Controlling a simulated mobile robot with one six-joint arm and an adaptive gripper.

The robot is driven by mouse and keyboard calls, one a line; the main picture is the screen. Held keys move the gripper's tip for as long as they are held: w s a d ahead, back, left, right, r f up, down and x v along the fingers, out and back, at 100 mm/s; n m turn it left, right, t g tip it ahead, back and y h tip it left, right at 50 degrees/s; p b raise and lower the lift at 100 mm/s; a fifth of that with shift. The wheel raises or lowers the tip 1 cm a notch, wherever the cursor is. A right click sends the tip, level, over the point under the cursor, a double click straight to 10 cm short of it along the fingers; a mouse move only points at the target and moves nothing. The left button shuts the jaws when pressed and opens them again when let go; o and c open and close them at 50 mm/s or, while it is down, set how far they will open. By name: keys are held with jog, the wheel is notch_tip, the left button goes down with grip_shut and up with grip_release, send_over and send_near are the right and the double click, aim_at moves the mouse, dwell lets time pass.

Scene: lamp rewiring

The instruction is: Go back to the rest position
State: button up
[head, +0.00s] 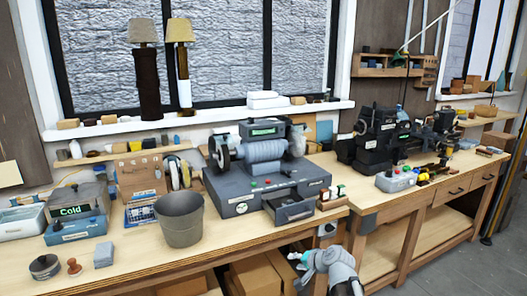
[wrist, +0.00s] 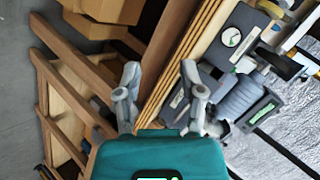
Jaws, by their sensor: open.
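My gripper (wrist: 160,78) is open and empty in the wrist view, with its two grey fingers spread apart. The wrist view is tilted, and the bench edge and the shelf below show between and beside the fingers. In the head view my gripper (head: 303,261) is low in the picture, in front of the bench's front edge, and touches nothing that I can see. Its finger detail is small there.
The wooden workbench (head: 135,262) carries a grey grinding machine (head: 262,190), a metal bucket (head: 181,218) and a box reading "Cold" (head: 77,204). Two lamps (head: 146,75) (head: 181,60) stand on the windowsill. Cardboard boxes (head: 256,277) sit under the bench.

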jog(key=s+d+n+g+h+p, duration=0.3)
jog(key=s+g, duration=0.1)
jog(key=s, duration=0.4)
jog(key=s+d+n+g+h+p, duration=0.3)
jog(key=s+g, duration=0.1)
jog(key=s, duration=0.4)
jog(key=shift+f+h, duration=0.2)
jog(key=shift+h, duration=0.1)
dwell(1.2)
